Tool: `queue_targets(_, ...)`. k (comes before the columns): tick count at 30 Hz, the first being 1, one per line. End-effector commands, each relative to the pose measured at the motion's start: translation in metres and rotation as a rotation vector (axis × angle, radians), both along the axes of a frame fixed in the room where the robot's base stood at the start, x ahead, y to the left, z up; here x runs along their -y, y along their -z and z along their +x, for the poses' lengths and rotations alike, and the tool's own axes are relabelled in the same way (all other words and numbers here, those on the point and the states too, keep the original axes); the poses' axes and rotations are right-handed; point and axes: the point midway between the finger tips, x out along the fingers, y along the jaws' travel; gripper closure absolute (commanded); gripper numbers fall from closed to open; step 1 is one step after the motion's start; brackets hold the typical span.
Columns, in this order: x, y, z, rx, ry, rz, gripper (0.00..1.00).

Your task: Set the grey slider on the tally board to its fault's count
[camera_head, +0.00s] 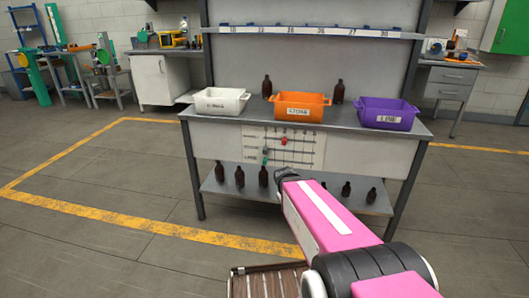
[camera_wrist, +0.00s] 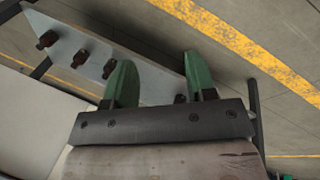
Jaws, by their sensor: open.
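The tally board (camera_head: 308,150) is a pale panel with rows of lines on the bench front. A red slider (camera_head: 284,141) sits on its upper part, and a small green piece (camera_head: 265,151) shows lower left. I cannot pick out the grey slider for sure; the marks are too small to read. My gripper (camera_head: 283,173) is at the end of the pink arm, in front of the board's lower edge. In the wrist view its two green fingers (camera_wrist: 160,80) stand wide apart with nothing held between them. The board is not recognisable there.
White (camera_head: 221,101), orange (camera_head: 299,106) and purple (camera_head: 387,113) bins stand on the bench top (camera_head: 345,122), with two amber bottles (camera_head: 267,87) behind. Several bottles stand on the lower shelf (camera_head: 220,190), also seen in the wrist view (camera_wrist: 150,85). Yellow lines mark the open floor.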

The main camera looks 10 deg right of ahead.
Motion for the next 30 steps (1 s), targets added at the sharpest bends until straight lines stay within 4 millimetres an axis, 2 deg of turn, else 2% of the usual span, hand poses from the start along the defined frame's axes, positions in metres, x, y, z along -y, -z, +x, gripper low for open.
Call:
queue_targets(1,0.005,0.001,0.014,0.011,-0.072,-0.075,0.49)
queue_targets(7,0.023,-0.011,0.065,0.036,-0.394,-0.411,0.49)
queue_targets(11,0.024,-0.024,0.101,0.029,-0.616,-0.642,0.49)
queue_targets(14,0.018,-0.036,0.128,0.012,-0.789,-0.821,0.49)
queue_targets(20,-0.013,-0.058,0.18,-0.06,-1.13,-1.19,0.49)
queue_targets(24,-0.046,-0.069,0.212,-0.139,-1.355,-1.451,0.49)
queue_targets(30,-0.092,-0.076,0.24,-0.26,-1.592,-1.749,0.49)
